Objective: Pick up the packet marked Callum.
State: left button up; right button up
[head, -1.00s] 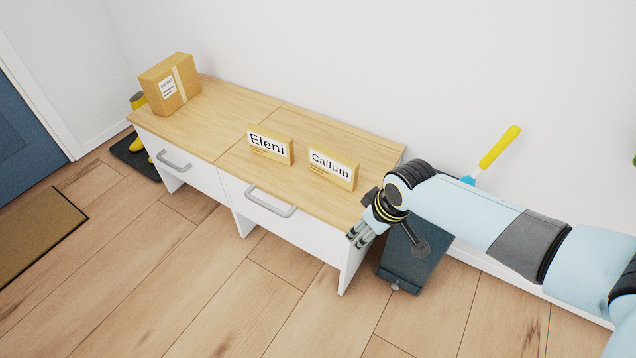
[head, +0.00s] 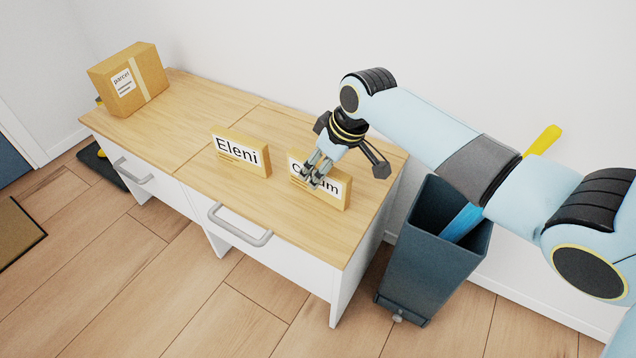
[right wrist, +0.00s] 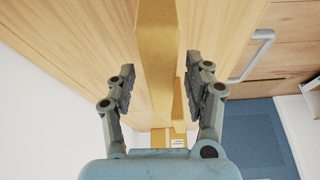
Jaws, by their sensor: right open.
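The Callum packet (head: 336,190) stands upright on the wooden top of the cabinet, its label partly hidden by my right gripper (head: 317,172). The gripper is open, above and in front of the packet in the head view. In the right wrist view the packet (right wrist: 158,50) shows edge-on between the two open fingers (right wrist: 160,90), with gaps on both sides. The Eleni packet (head: 240,153) stands upright to its left. My left gripper is not in view.
A parcel box (head: 129,80) sits at the far left end of the cabinet top (head: 190,115). A dark bin (head: 425,255) stands right of the cabinet. Drawer handles (head: 238,226) stick out in front. The wood between parcel and Eleni packet is clear.

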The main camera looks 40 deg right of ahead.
jog(key=shift+x, duration=0.95)
jog(key=shift+c, duration=0.4)
grip_shut()
